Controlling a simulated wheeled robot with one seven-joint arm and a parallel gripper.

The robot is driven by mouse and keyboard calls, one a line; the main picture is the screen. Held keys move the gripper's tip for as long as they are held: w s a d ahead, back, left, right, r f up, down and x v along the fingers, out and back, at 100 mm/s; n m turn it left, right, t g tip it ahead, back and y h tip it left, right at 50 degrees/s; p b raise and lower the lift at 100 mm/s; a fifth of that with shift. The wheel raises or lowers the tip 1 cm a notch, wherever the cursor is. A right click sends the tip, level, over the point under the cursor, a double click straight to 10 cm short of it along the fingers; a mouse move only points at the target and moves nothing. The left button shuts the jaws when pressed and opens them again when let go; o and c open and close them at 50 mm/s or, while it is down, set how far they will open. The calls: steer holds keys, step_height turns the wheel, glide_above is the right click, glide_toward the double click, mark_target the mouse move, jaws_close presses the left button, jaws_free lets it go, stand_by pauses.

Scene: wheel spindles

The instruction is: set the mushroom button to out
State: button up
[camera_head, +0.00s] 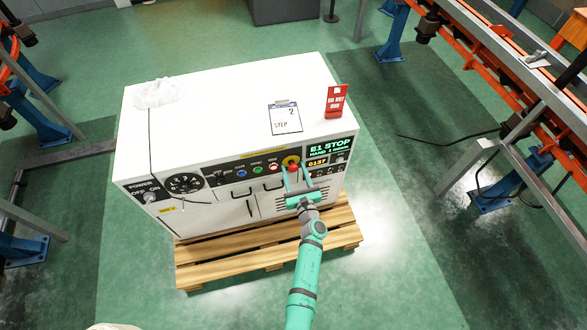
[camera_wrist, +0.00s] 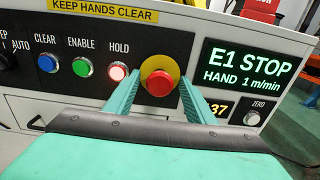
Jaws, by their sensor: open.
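The red mushroom button (camera_wrist: 159,83) sits on a yellow round plate (camera_wrist: 160,63) on the black front panel of the white cabinet. It also shows in the head view (camera_head: 292,167), just past my fingers. My gripper (camera_wrist: 158,90) is open, with one green finger on each side of the button. I cannot tell whether the fingers touch it. From this angle I cannot tell whether the button is pressed in or out.
Blue CLEAR (camera_wrist: 47,63), green ENABLE (camera_wrist: 81,66) and lit HOLD (camera_wrist: 117,71) buttons are left of the mushroom button. A display (camera_wrist: 248,64) at right reads E1 STOP. A clipboard (camera_head: 285,118) and red sign (camera_head: 336,101) are on the cabinet top.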

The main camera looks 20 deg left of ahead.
steer(key=shift+w+a, duration=0.35)
steer(key=shift+w, duration=0.05)
jaws_close()
steer(key=shift+s+d, duration=0.4)
steer(key=shift+s, duration=0.1)
jaws_free()
steer(key=shift+s, duration=0.1)
